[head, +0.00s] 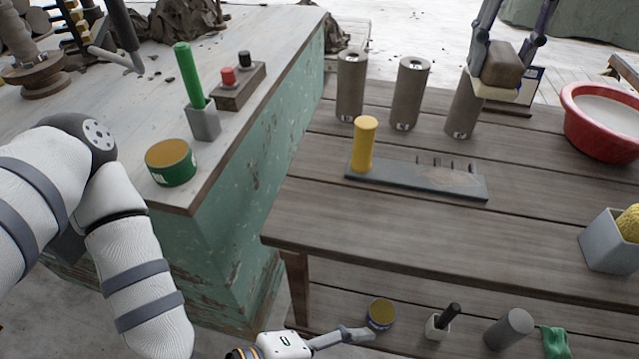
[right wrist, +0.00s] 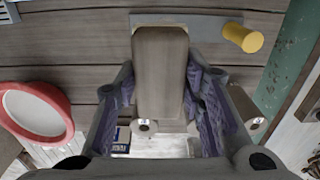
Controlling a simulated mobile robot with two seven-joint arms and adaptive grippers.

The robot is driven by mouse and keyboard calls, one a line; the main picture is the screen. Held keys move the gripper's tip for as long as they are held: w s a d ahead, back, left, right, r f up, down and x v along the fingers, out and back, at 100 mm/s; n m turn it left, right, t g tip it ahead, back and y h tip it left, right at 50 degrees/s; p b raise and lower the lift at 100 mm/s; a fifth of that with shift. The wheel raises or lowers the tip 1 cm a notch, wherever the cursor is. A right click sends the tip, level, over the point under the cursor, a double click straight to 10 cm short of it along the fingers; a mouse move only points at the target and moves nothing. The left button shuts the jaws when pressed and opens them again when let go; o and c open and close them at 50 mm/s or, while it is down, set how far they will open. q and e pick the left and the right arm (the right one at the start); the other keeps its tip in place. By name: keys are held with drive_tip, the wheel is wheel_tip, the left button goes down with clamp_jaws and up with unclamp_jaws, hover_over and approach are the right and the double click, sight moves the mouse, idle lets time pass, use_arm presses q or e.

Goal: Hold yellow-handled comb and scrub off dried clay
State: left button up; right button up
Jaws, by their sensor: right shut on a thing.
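The yellow-handled comb lies on the wooden table, its yellow handle (head: 364,145) upright at the left end of a grey strip (head: 400,178). Dark teeth stand along the strip, with a brownish clay patch (head: 457,179) near its right part. My right gripper (head: 503,66) is shut on a brown block with a pale underside, apparently a scrub brush (head: 494,92), above the table behind the comb's right end. In the right wrist view the block (right wrist: 160,75) sits between both fingers, and the yellow handle (right wrist: 243,37) shows upper right. My left gripper (head: 345,337) is low, below the tabletop; its jaw opening is unclear.
A red basin (head: 603,125) is at the right, and a grey box with something yellow (head: 608,248) at the right front. A lower shelf holds a dark jar (head: 380,314). The front tabletop is clear.

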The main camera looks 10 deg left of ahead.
sight(357, 153)
use_arm(q)
drive_tip(key=w+r+n+t, duration=0.2)
drive_tip(key=w+r+n, duration=0.1)
drive_tip(key=w+r, duration=0.1)
drive_tip(key=w+a+r+n+t+h, duration=0.1)
drive_tip(key=w+r+n+t, duration=0.2)
drive_tip(key=w+r, duration=0.1)
drive_tip(key=w+a+r+n+t, duration=0.1)
drive_tip(key=w+r+n+t, duration=0.2)
drive_tip(key=r, duration=0.3)
drive_tip(key=shift+w+a+h, duration=0.15)
drive_tip(key=shift+w+h, duration=0.15)
drive_tip(key=shift+w, duration=0.55)
drive_tip(key=w+a+n+y, duration=0.1)
drive_tip(key=w+a+n, duration=0.1)
drive_tip(key=n, duration=0.1)
drive_tip(key=w+a+n+t+y, duration=0.1)
drive_tip(key=w+a+n, duration=0.1)
drive_tip(key=w+a+f+n+t+y, duration=0.1)
drive_tip(key=w+a+n+y, duration=0.1)
drive_tip(key=n, duration=0.1)
drive_tip(key=shift+w+a+f+n, duration=0.1)
drive_tip(key=shift+w+a+n, duration=0.15)
drive_tip(key=shift+a+n, duration=0.05)
drive_tip(key=x, duration=1.1)
drive_tip(key=shift+w+d, duration=0.1)
drive_tip(key=shift+w, duration=0.25)
clamp_jaws()
